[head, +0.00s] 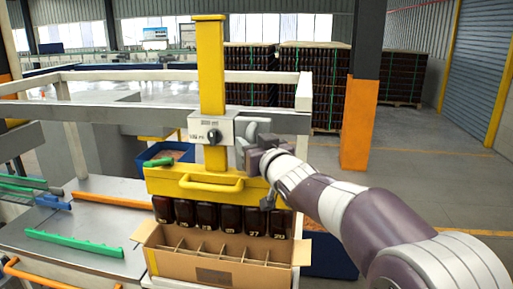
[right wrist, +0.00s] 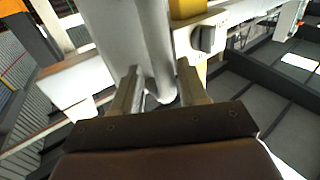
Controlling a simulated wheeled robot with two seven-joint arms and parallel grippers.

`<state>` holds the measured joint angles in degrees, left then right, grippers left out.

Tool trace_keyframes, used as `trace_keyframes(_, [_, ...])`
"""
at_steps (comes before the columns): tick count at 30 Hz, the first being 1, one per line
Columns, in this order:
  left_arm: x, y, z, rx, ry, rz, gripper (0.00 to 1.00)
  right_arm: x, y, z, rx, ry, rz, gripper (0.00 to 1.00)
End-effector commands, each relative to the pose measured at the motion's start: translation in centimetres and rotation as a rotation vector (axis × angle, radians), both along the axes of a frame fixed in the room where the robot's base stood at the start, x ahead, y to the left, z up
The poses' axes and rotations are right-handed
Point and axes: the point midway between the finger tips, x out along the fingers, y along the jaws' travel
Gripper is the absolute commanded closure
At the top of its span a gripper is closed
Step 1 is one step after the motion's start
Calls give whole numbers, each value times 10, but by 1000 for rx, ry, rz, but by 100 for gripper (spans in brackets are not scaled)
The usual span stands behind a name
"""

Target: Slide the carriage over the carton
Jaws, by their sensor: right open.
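The yellow carriage (head: 210,185) has a front handle and an upright mast, with a grey box with a dark knob (head: 213,136) where it crosses the rail (head: 120,116). Several dark amber bottles (head: 206,218) hang in a row under it. The open carton (head: 180,264), with empty-looking divided cells, stands below and slightly in front of the bottles. My right gripper (head: 254,143) is open beside the grey box, at a pale grip. In the right wrist view its fingers (right wrist: 158,82) stand either side of this pale rounded part; contact is unclear. My left gripper is out of view.
A bench (head: 80,240) with green strips (head: 75,243) and an orange rail lies at left. A blue bin (head: 165,155) sits behind the carriage. An orange and dark pillar (head: 358,125) and stacked bottle pallets (head: 250,92) stand behind. Open floor lies at right.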

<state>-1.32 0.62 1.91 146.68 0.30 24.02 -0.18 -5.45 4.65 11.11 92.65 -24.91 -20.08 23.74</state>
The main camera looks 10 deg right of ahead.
Motion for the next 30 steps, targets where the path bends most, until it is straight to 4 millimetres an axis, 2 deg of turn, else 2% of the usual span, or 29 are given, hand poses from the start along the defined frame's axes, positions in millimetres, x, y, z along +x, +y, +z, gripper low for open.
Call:
trace_keyframes(5, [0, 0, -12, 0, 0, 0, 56, -23, -6, -2, 0, -3, -1, 57])
trace_keyframes(12, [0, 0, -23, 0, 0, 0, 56, -82, -22, -1, 0, -3, -3, 57])
trace_keyframes(18, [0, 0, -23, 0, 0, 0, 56, -116, -31, 0, 1, -1, -3, 57])
trace_keyframes(22, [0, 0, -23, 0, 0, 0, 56, -123, -33, -1, 2, 0, -2, 57])
trace_keyframes(30, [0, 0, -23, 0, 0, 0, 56, -123, -33, -1, -8, -2, -2, 57])
